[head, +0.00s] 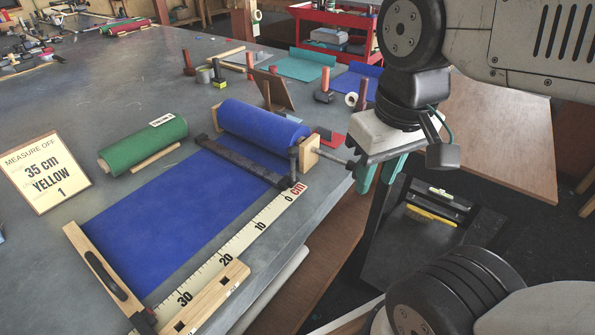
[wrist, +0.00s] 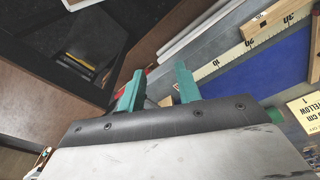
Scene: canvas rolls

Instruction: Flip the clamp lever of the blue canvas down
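The blue canvas (head: 170,210) runs from its roll (head: 255,122) down the table; part of the sheet also shows in the wrist view (wrist: 275,65). A dark clamp bar (head: 240,163) lies across the sheet near the roll. A short dark lever (head: 294,163) stands upright at the bar's right end, beside a wooden end block (head: 308,152) with a metal rod. My gripper (head: 378,172) has teal fingers, which also show in the wrist view (wrist: 158,86). They are apart with nothing between them. My gripper is right of the lever, beyond the table edge.
A ruler (head: 245,240) runs along the sheet's right side to a wooden pull bar (head: 105,275) and stop block (head: 215,300). A green roll (head: 145,145) and sign (head: 45,172) are left. More rolls and tools lie behind. A lower wooden shelf (head: 320,270) runs beside the table.

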